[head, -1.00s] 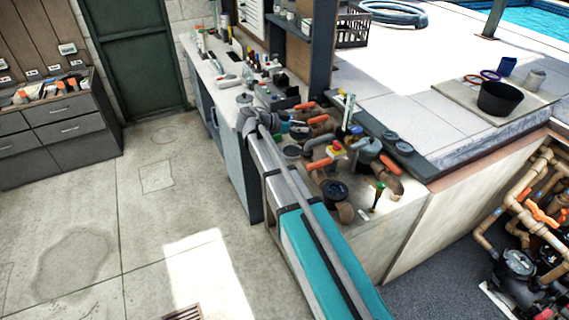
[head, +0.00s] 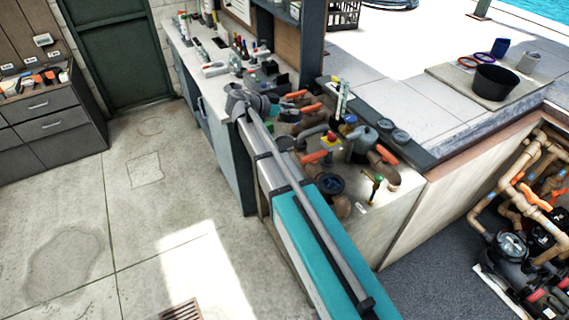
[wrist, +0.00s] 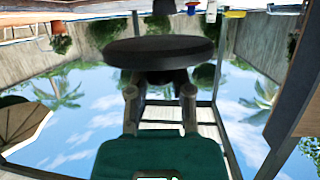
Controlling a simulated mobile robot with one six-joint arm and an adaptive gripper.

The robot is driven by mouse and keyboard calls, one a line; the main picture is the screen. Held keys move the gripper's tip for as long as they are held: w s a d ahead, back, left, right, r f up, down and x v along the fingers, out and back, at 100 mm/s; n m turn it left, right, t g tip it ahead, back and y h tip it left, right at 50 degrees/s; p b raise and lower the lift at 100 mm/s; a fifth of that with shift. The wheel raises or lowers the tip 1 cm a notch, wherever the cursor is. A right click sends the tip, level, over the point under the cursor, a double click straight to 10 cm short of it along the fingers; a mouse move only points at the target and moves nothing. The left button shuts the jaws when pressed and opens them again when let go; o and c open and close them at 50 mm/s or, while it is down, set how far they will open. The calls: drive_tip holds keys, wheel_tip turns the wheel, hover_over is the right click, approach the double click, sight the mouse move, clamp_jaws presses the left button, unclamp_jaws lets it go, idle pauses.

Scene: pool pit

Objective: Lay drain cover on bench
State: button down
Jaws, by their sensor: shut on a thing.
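The drain cover is a round dark disc (wrist: 158,52), seen nearly edge-on in the wrist view. My gripper (wrist: 160,88) is shut on it, with one finger on each side below the disc. The wrist view looks upside down, with sky and palms behind the disc. In the head view my arm reaches along the bench (head: 212,52), which has a long pale top and grey-blue front. The arm's end is over the near part of the bench; I cannot clearly make out the gripper or cover there.
Pipes and valves with orange handles (head: 388,155) crowd the counter right of my arm. Bottles and tools (head: 240,48) stand along the bench's back. A black bucket (head: 494,84) sits on the deck. The concrete floor (head: 90,200) at left is open.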

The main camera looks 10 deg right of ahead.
drive_tip(key=shift+a+f, duration=0.1)
drive_tip(key=a+f+t+b, duration=0.1)
drive_tip(key=a+f+b, duration=0.7)
drive_tip(key=f+b, duration=0.4)
drive_tip(key=a+f+n+b, duration=0.1)
drive_tip(key=a+f+b, duration=0.8)
drive_tip(key=f+b, duration=0.4)
drive_tip(key=shift+s+a+f+t+b, duration=0.2)
drive_tip(key=shift+s+a+t+b, duration=0.1)
drive_tip(key=shift+s+t, duration=0.1)
drive_tip(key=shift+d, duration=0.2)
drive_tip(key=w+d, duration=0.1)
drive_tip(key=d, duration=0.3)
drive_tip(key=w+d, duration=0.1)
drive_tip(key=d, duration=0.3)
drive_tip(key=w+d, duration=0.2)
drive_tip(key=d, duration=0.2)
drive_tip(key=shift+w+d, duration=0.1)
drive_tip(key=shift+d, duration=0.25)
drive_tip(key=shift+d, duration=0.2)
drive_tip(key=b+x, duration=0.1)
drive_tip(key=x, duration=0.3)
drive_tip(key=shift+d, duration=0.15)
drive_tip(key=shift+f, duration=0.15)
